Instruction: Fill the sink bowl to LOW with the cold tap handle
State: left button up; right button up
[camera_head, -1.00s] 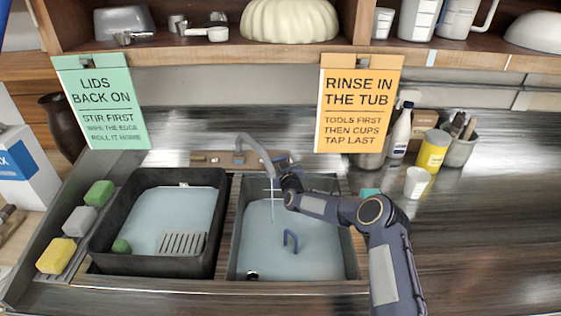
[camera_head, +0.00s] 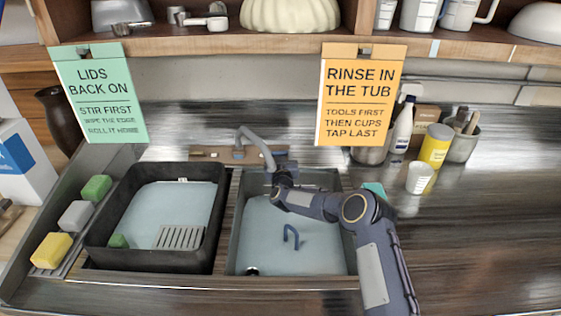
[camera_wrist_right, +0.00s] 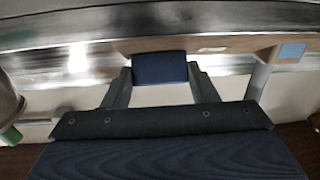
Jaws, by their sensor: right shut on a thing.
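The sink bowl (camera_head: 300,262) is the right-hand basin in the head view, with pale blue liquid in it. No LOW mark is readable. The grey spout (camera_head: 258,145) arches over its back edge, and no stream shows below it. My right gripper (camera_head: 277,182) is at the back of the bowl, by the spout. In the right wrist view its fingers (camera_wrist_right: 160,80) are shut on a dark blue block, which looks like the cold tap handle (camera_wrist_right: 160,66). In the head view my gripper and arm partly cover that area. My left gripper is not in view.
A black tub (camera_head: 100,254) with liquid and a slotted rack (camera_head: 180,237) stands left of the bowl. Several sponges (camera_head: 76,215) lie further left. A blue hooked piece (camera_head: 291,236) stands in the bowl. A white cup (camera_head: 419,178) and bottles stand right; the right counter front is clear.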

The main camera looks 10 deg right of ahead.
jog(key=shift+m+h, duration=0.6)
jog(key=shift+m, duration=0.2)
jog(key=o, duration=1)
